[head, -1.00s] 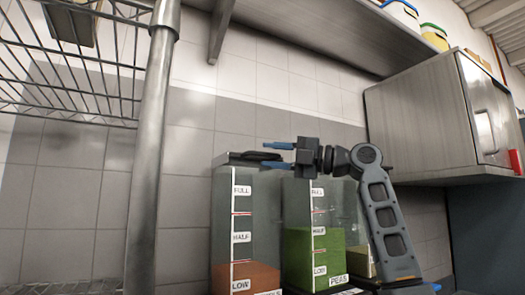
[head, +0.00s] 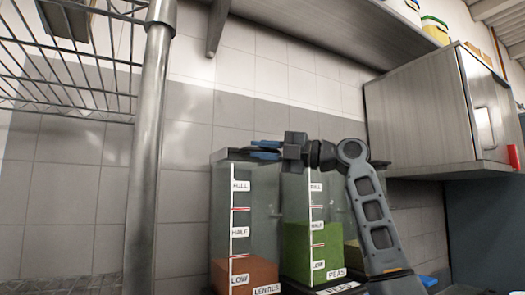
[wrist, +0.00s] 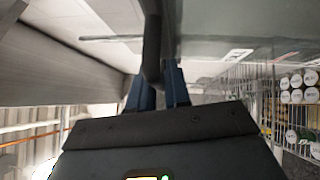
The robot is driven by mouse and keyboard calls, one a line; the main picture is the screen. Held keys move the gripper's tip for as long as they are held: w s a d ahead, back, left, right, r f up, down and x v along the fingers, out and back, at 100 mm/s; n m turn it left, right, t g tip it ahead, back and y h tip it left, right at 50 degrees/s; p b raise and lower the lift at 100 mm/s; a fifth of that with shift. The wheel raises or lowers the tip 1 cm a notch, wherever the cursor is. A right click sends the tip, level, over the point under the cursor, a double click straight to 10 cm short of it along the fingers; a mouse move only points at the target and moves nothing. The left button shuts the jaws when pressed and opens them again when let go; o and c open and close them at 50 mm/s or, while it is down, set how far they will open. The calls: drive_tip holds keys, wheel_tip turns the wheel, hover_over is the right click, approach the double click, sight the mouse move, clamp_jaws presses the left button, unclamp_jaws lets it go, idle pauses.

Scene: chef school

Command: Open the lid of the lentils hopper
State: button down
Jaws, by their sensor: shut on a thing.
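The lentils hopper (head: 262,220) is a tall clear bin at lower center in the head view. It has a LENTILS label and orange-brown lentils near the LOW mark. Its dark lid (head: 228,155) lies on top and looks closed. My gripper (head: 264,150) reaches in from the right at lid height. Its blue fingers are shut on a dark lid handle. In the wrist view the dark handle (wrist: 152,45) runs between the two blue fingers (wrist: 160,85). The exact contact is partly hidden in the head view.
The green peas hopper (head: 300,240) stands close on the right, under my arm. A metal post (head: 150,150) and wire rack (head: 70,60) are at left. A steel shelf (head: 320,40) hangs above, and a steel cabinet (head: 415,115) is at right.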

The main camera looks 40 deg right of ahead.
drive_tip(key=shift+f, duration=0.1)
idle(0.3)
drive_tip(key=shift+s+a+f+b, duration=0.1)
drive_tip(key=shift+s+b, duration=0.3)
drive_tip(key=shift+b, duration=0.1)
drive_tip(key=s+a+b, duration=0.3)
drive_tip(key=s+b, duration=0.2)
drive_tip(key=s, duration=0.5)
drive_tip(key=shift+s, duration=0.3)
drive_tip(key=c, duration=1.2)
unclamp_jaws()
drive_tip(key=shift+r, duration=0.2)
drive_tip(key=b+v, duration=0.2)
drive_tip(key=v, duration=0.5)
drive_tip(key=shift+s+d, duration=0.15)
drive_tip(key=shift+s, duration=0.2)
drive_tip(key=shift+f, duration=0.1)
